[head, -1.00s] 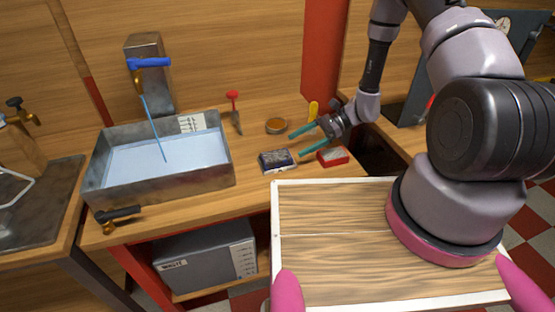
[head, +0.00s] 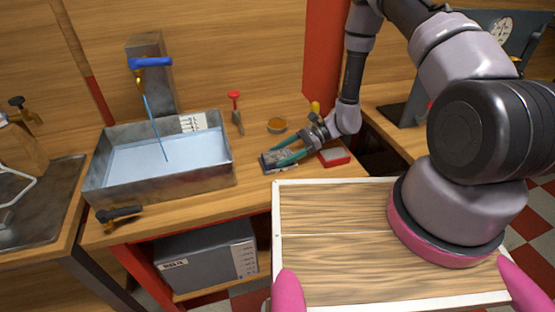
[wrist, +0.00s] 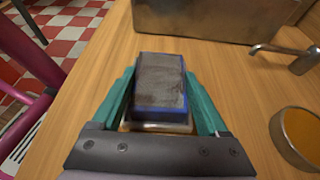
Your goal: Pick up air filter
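The air filter, a dark grey block with blue edges (wrist: 160,85), lies on the wooden bench, right of the water basin; it also shows in the head view (head: 267,164). A pale edge shows under its near end. My gripper (head: 280,157) is low over the bench at the filter. In the wrist view its teal fingers (wrist: 160,75) stand along the filter's left and right sides. They look spread, with narrow gaps beside the block. The fingers partly hide the filter in the head view.
A metal basin (head: 100,192) of water stands at left. A round amber dish (head: 277,125) and a red-handled tool (head: 236,112) are behind the filter. A red-and-white box (head: 334,157) is close to my gripper's right. The bench's front edge is near.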

